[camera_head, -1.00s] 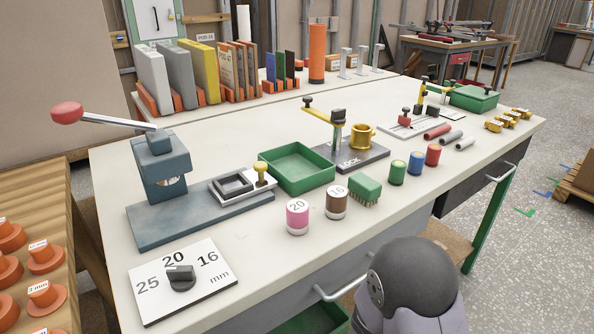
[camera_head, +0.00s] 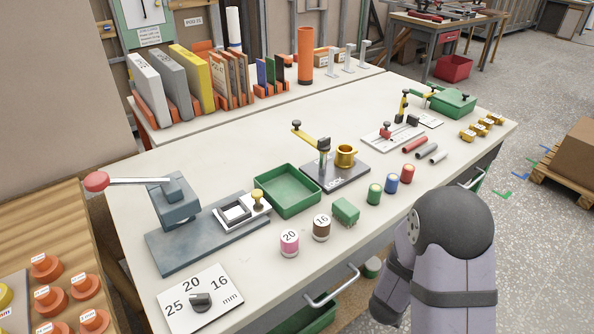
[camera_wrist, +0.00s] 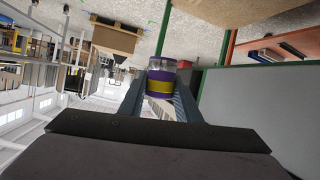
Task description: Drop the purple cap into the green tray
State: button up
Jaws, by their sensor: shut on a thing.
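In the wrist view my gripper (camera_wrist: 161,88) is shut on a short cylinder, purple with a yellow band, which I take to be the purple cap (camera_wrist: 160,67). It is held between the fingertips, and the wrist view appears upside down. The head view shows only part of my arm at the lower right; my gripper and the cap are not visible there. The open green tray (camera_head: 262,198) sits on the white table left of the middle, and looks empty. It is not recognisable in the wrist view.
A blue-grey press (camera_head: 174,205) stands left of the tray, and a plate with a gold cup (camera_head: 345,156) stands to its right. A lidded green box (camera_head: 455,103) is farther right.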

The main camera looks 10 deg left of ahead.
jog(key=w+a+r+n+y+p, duration=0.1)
jog(key=w+a+r+p, duration=0.2)
jog(key=r, duration=0.4)
jog(key=w+a+r+n+t+y+p, duration=0.1)
jog(key=w+a+r+p, duration=0.15)
jog(key=r+p, duration=0.4)
jog(key=w+a+r+y+p, duration=0.15)
jog(key=w+r+p, duration=0.25)
jog(key=r, duration=0.4)
jog(key=a+r+n+y+p, duration=0.1)
jog(key=a+r+p, duration=0.1)
jog(key=a, duration=1.2)
jog(key=a+r+n+t+y+p, duration=0.1)
jog(key=a+r+n+p, duration=0.1)
jog(key=a, duration=1.2)
jog(key=shift+a+r+n+p, duration=0.3)
jog(key=shift+a+r+p, duration=0.05)
jog(key=shift+p, duration=0.2)
jog(key=shift+f+y, duration=0.1)
jog(key=shift+y, duration=0.15)
notch_tip(320, 180, down, 6)
jog(key=b, duration=0.6)
jog(key=shift+w, duration=0.1)
